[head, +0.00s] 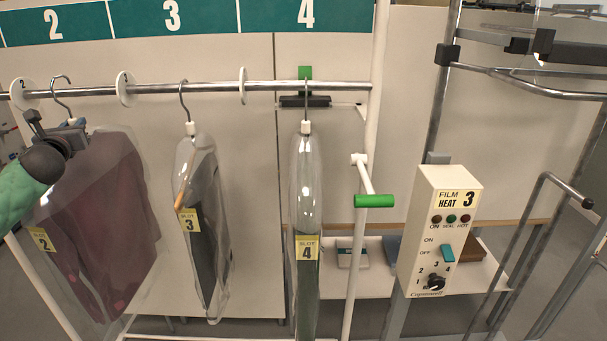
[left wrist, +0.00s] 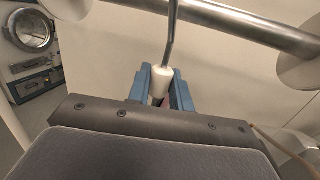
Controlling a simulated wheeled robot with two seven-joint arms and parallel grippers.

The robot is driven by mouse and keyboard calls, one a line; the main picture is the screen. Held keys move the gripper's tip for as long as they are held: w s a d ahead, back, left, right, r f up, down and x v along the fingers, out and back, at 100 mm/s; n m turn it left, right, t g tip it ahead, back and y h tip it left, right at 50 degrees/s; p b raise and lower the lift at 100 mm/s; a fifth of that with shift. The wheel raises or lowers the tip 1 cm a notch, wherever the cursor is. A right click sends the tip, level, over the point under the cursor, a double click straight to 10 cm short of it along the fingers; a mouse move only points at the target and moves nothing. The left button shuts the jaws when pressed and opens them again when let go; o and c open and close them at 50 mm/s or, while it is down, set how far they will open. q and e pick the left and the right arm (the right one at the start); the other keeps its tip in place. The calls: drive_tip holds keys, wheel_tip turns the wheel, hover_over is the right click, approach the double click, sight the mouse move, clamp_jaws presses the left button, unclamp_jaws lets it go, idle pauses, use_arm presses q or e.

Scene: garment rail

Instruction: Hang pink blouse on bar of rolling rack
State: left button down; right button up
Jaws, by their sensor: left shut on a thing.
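The pink blouse (head: 105,220) hangs in a clear film bag with a yellow slot 2 tag, at the left of the head view. My left gripper (head: 74,124) is at the top of the bag. In the left wrist view its blue fingers (left wrist: 166,90) are shut around the white neck of the hanger (left wrist: 161,80). The metal hook (head: 62,78) curves above the bar (head: 210,88) of the rolling rack, higher than the neighbouring hook. I cannot tell whether it rests on the bar. The hook tip is out of the wrist view. My right gripper is not in view.
Bagged garments with slot 3 (head: 190,222) and slot 4 (head: 307,250) tags hang to the right. White divider discs (head: 124,88) sit on the bar. A film heat control box (head: 440,230) stands at the right. The bar between slots 2 and 3 has free room.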

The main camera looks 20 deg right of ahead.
use_arm(q)
drive_tip(key=shift+s+a+p, duration=0.2)
drive_tip(key=shift+s+a, duration=0.1)
drive_tip(key=shift+s, duration=0.55)
drive_tip(key=shift+s+a+p, duration=0.15)
drive_tip(key=shift+s+a, duration=0.15)
drive_tip(key=shift+s, duration=0.55)
